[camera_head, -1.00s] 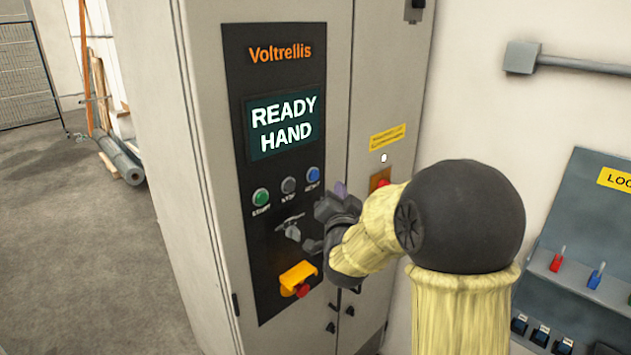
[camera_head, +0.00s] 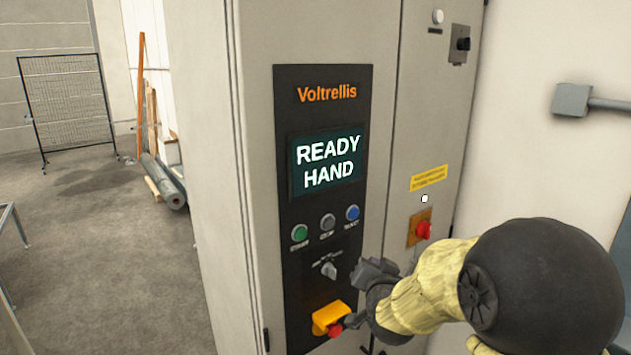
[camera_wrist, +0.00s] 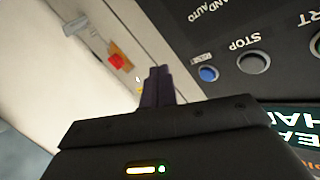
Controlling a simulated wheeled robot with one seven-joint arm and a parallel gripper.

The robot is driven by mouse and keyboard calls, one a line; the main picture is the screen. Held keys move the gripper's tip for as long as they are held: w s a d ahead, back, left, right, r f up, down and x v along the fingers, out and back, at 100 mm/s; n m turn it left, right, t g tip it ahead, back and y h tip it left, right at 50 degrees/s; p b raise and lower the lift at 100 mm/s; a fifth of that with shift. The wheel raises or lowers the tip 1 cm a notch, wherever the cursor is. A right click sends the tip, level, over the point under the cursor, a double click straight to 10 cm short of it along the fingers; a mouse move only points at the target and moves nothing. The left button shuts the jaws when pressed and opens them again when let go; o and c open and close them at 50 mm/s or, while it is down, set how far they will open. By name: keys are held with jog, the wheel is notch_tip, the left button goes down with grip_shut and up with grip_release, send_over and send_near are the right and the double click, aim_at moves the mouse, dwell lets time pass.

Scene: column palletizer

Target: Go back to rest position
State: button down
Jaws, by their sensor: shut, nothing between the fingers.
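My gripper (camera_head: 362,285) is in front of the lower part of the dark control panel (camera_head: 322,115), right of the selector knob (camera_head: 329,270) and above the yellow-and-red emergency stop (camera_head: 330,318). Its fingers are closed with nothing between them; they also show in the wrist view (camera_wrist: 156,88). The panel screen (camera_head: 327,163) reads READY HAND. Below it are a green button (camera_head: 299,233), a grey button (camera_head: 327,223) and a blue button (camera_head: 352,213). In the wrist view the blue button (camera_wrist: 208,73) lies right of the fingertips, apart from them.
The tall beige cabinet (camera_head: 255,90) carries the panel. A red rotary switch (camera_head: 423,230) sits on its right door.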

jog(key=s+f+n+g, duration=0.2)
jog(key=s+f+g, duration=0.2)
jog(key=s, duration=0.4)
jog(key=s+f+n+g, duration=0.2)
jog(key=s+f+g, duration=0.2)
jog(key=s, duration=0.4)
jog(key=s+d+f+n+g, duration=0.1)
jog(key=s+f+n+g, duration=0.1)
jog(key=s+f+g, duration=0.2)
jog(key=s+f, duration=0.2)
jog(key=s, duration=0.2)
jog(key=shift+s+f+g+y, duration=0.2)
jog(key=shift+g+y, duration=0.2)
